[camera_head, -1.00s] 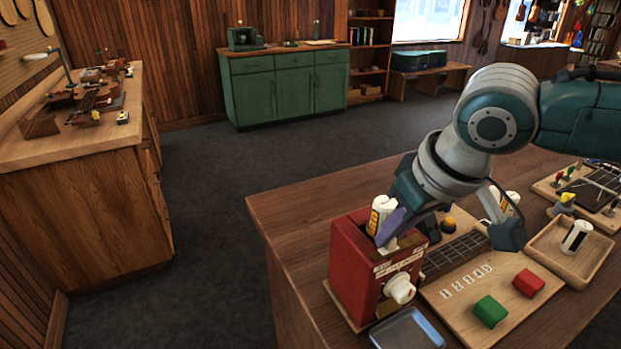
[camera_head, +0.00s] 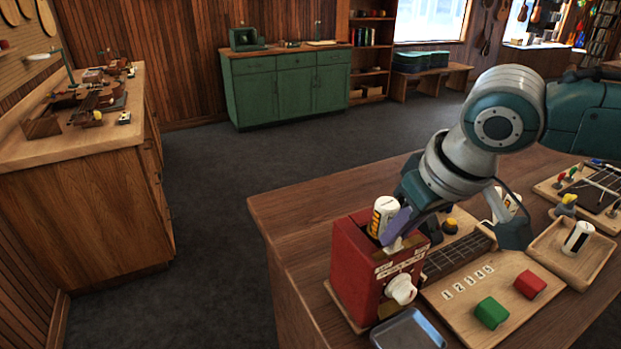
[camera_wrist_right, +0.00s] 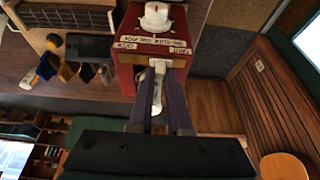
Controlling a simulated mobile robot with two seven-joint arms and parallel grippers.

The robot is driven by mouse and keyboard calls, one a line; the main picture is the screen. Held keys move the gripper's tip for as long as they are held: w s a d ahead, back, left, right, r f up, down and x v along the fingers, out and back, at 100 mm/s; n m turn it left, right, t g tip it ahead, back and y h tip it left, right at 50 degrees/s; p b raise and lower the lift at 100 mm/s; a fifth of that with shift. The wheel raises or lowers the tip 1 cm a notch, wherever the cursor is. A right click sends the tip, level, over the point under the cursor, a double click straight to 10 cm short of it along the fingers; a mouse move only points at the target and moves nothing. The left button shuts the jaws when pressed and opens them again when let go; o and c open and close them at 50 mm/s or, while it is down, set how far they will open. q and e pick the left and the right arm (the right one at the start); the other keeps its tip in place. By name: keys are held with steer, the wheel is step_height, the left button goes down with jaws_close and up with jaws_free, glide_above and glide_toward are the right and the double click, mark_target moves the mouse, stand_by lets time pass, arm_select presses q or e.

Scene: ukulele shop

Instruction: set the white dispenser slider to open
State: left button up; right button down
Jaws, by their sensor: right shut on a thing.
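The red dispenser box (camera_head: 352,270) stands on the wooden table. It has a white round knob (camera_head: 402,289) on its front and a white canister (camera_head: 383,216) in its top. In the right wrist view the red box (camera_wrist_right: 124,78) shows with pale labels, and the white slider (camera_wrist_right: 157,66) lies at its top edge, between my fingertips. My right gripper (camera_head: 396,236) reaches down over the box; its purple fingers (camera_wrist_right: 160,82) are shut on the slider. The fingers partly hide the slider, and its setting cannot be read for sure. My left gripper is not in view.
Right of the box lie a fretboard (camera_head: 457,257), a numbered board with green (camera_head: 491,312) and red (camera_head: 529,284) blocks, and a wooden tray (camera_head: 553,262) holding a white canister. A grey metal tray (camera_head: 410,331) lies in front of the box. The left end of the table is clear.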

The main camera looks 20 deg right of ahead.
mark_target(413, 243)
steer(key=shift+w+d, duration=0.1)
steer(key=shift+d, duration=1.6)
steer(key=c, duration=0.9)
jaws_free()
steer(key=shift+o, duration=0.2)
steer(key=v, duration=1)
